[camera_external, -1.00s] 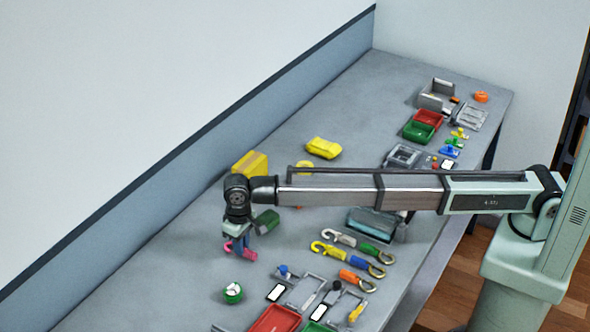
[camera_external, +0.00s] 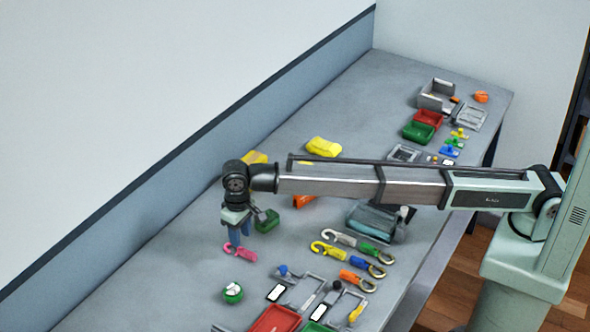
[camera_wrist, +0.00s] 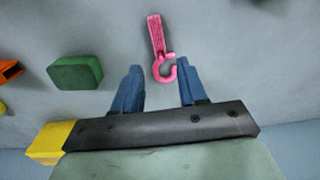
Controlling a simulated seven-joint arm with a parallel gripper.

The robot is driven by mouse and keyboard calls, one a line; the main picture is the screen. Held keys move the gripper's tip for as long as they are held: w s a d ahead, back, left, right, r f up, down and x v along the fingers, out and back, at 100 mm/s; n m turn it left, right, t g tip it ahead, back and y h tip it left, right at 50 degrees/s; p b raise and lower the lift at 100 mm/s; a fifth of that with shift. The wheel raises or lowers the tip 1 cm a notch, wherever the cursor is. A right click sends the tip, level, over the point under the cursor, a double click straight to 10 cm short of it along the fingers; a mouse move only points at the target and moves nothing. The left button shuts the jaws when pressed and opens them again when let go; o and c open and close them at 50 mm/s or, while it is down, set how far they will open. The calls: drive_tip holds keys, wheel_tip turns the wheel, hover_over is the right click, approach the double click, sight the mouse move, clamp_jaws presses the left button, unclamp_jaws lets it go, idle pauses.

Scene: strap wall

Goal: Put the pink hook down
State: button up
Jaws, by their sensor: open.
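The pink hook (camera_external: 240,252) lies on the grey table, near its wall side. In the wrist view the hook (camera_wrist: 158,37) has its curved end toward my gripper and its flat strap end pointing away. My gripper (camera_external: 239,238) is above the hook in the external view, with its blue fingers pointing down. In the wrist view my gripper (camera_wrist: 160,72) has its two fingers spread apart with nothing held between them. The curved end shows just beyond and between the fingertips.
A green block (camera_external: 267,221) lies close beside my gripper, and it also shows in the wrist view (camera_wrist: 75,73). A green-and-white round item (camera_external: 233,293) lies nearer the camera. Several coloured hooks (camera_external: 350,256) lie to the right. Table around the pink hook is bare.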

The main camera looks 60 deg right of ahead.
sight(242, 248)
wheel_tip(242, 248, up, 8)
drive_tip(key=shift+f, duration=0.2)
idle(0.3)
